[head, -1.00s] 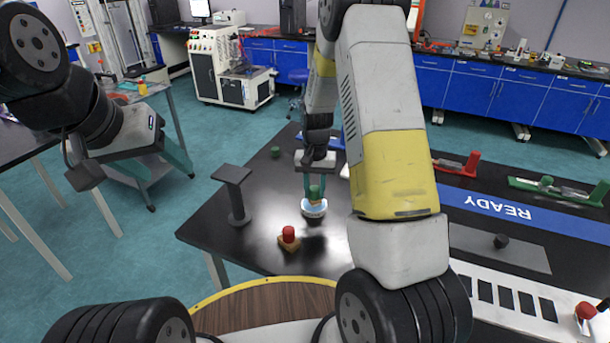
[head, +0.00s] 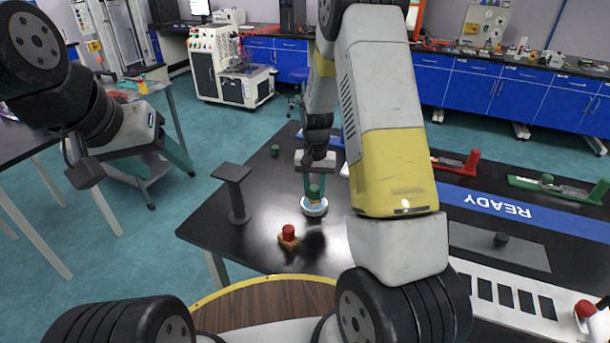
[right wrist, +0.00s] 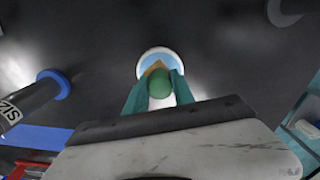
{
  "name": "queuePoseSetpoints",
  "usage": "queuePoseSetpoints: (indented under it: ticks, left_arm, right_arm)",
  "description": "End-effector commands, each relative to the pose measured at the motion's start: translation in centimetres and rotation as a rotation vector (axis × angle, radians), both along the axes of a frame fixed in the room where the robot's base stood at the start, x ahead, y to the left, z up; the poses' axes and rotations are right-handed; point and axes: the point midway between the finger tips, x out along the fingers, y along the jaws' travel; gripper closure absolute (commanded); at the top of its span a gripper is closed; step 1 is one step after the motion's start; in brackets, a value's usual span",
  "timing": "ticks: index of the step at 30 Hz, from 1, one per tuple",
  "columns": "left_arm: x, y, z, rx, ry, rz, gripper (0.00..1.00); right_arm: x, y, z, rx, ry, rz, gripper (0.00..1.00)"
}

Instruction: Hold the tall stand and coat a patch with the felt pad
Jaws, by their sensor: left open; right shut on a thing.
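The tall stand (head: 235,190), a dark post with a flat top and round foot, stands upright at the table's left edge. My left gripper (head: 184,158) is open and empty, left of the stand and apart from it. My right gripper (head: 313,185) is shut on a green-knobbed pad (head: 314,191) with a wooden body; the green knob (right wrist: 160,84) also shows between the teal fingers in the right wrist view. The pad is over a white dish with a blue inside (head: 315,210). Its underside is hidden, so I cannot tell whether it touches the dish.
A red-knobbed wooden block (head: 288,235) sits in front of the dish. A small green piece (head: 275,151) lies behind. A grey plate (head: 500,252) with a dark knob and a blue READY strip (head: 515,211) are at right. Bare black table lies between stand and dish.

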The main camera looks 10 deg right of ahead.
Motion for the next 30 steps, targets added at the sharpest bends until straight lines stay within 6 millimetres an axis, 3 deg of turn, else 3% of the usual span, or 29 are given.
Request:
queuePoseSetpoints:
  ticks: [13, 30]
  left_arm:
    - [0.0, 0.0, 0.0, 0.000, 0.000, 0.000, 0.43]
    - [0.0, 0.0, 0.0, 0.000, 0.000, 0.000, 0.43]
  right_arm:
    - [-0.1, 0.0, 0.1, 0.000, 0.001, 0.000, 1.00]
    - [0.0, 0.0, 4.7, 0.000, -0.001, 0.000, 1.00]
